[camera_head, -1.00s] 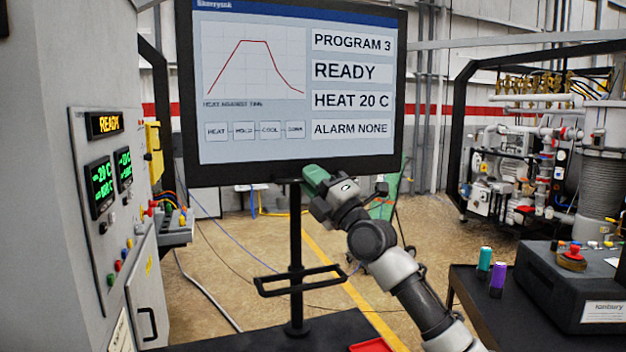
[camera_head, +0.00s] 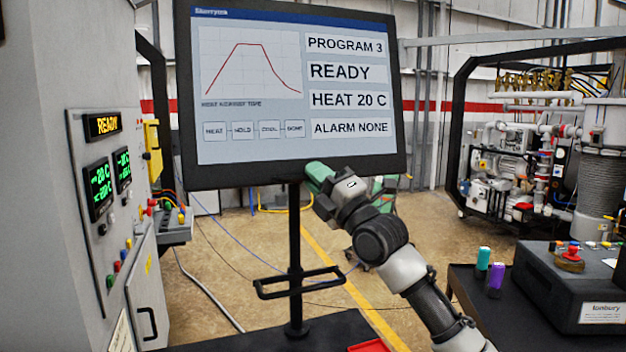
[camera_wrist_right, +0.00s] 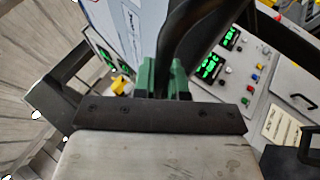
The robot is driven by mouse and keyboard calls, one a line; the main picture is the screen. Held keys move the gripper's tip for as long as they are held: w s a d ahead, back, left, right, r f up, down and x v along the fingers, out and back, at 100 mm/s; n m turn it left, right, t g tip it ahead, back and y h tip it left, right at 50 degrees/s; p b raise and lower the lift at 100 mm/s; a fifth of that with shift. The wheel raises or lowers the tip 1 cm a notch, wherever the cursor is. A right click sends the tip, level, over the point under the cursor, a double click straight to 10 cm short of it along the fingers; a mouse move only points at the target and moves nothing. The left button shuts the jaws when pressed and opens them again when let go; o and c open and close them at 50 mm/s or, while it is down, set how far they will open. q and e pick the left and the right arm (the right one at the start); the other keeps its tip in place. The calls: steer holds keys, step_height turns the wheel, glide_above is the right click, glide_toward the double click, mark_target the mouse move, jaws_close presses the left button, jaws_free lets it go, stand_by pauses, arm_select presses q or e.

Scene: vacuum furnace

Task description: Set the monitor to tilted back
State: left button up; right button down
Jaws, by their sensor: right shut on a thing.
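The monitor (camera_head: 290,95) stands on a black post (camera_head: 294,250) and shows a heat curve, PROGRAM 3 and READY. Its screen looks tilted, with the lower edge toward me. My right gripper (camera_head: 318,172) is at the monitor's lower edge, just right of the post, and is shut on that edge. In the right wrist view its green fingers (camera_wrist_right: 163,76) close around a dark edge, and part of the pale screen (camera_wrist_right: 126,25) shows beyond. The exact contact is partly hidden by the fingers. My left gripper is not in view.
A grey furnace cabinet (camera_head: 45,250) with green displays stands close on the left. A black bench (camera_head: 470,285) at right holds a teal can (camera_head: 484,258), a purple can (camera_head: 496,275) and a dark control box (camera_head: 575,290). A black bar handle (camera_head: 300,283) sits on the post.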

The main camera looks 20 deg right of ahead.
steer(key=shift+s+r, duration=0.75)
steer(key=shift+r, duration=0.25)
steer(key=shift+d, duration=0.1)
steer(key=c, duration=1.5)
jaws_free()
steer(key=shift+o, duration=0.2)
steer(key=shift+f, duration=0.1)
steer(key=b+v, duration=0.5)
steer(key=v, duration=0.5)
steer(key=shift+s+f, duration=0.2)
steer(key=shift+s, duration=0.1)
